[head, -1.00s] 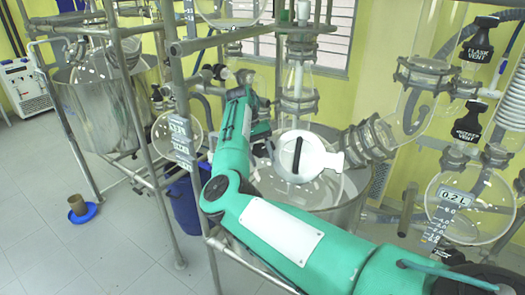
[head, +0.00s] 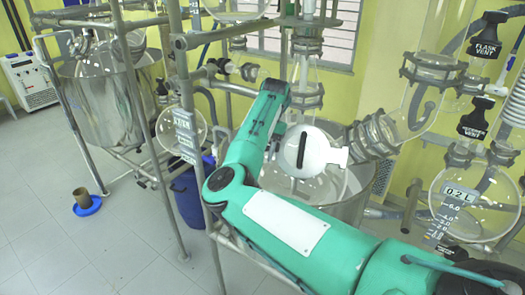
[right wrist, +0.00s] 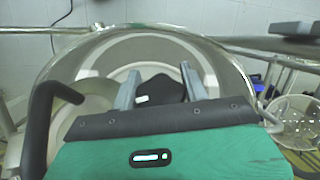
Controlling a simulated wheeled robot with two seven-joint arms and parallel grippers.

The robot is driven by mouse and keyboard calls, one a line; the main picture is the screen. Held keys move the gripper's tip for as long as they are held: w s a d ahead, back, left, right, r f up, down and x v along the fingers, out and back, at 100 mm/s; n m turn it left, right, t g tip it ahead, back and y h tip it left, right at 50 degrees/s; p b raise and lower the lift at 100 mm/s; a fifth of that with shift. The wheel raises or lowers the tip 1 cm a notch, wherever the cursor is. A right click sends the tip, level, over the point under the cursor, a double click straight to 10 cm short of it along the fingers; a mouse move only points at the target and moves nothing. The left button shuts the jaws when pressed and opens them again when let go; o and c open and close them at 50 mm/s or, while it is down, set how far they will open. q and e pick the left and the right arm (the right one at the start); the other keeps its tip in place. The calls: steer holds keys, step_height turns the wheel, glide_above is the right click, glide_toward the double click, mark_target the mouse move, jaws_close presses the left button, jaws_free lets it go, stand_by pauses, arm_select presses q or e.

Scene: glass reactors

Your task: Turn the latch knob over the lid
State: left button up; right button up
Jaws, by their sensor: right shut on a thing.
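A black knob (right wrist: 162,90) with a small white mark shows in the right wrist view, over a pale round lid (right wrist: 100,85). The two grey fingers of my right gripper (right wrist: 160,88) stand on either side of it, closed on it. In the head view my green right arm reaches in from the lower right and bends up beside a white round disc (head: 315,148) with a black bar across it and a tab on its right. My right gripper is hidden there. My left gripper is in no view.
A glass reactor vessel (head: 345,195) stands behind my arm, with clamped glass pipes and a flask (head: 470,205) to the right. Metal frame posts (head: 192,130) stand left of my arm. A steel tank (head: 110,100) is farther left. Open floor lies at the lower left.

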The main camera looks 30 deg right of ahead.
steer(key=shift+f, duration=0.15)
steer(key=o, duration=1)
steer(key=b+v, duration=0.2)
steer(key=v, duration=1.1)
steer(key=shift+r+b, duration=0.35)
steer(key=shift+r, duration=0.05)
steer(key=shift+s+f, duration=0.1)
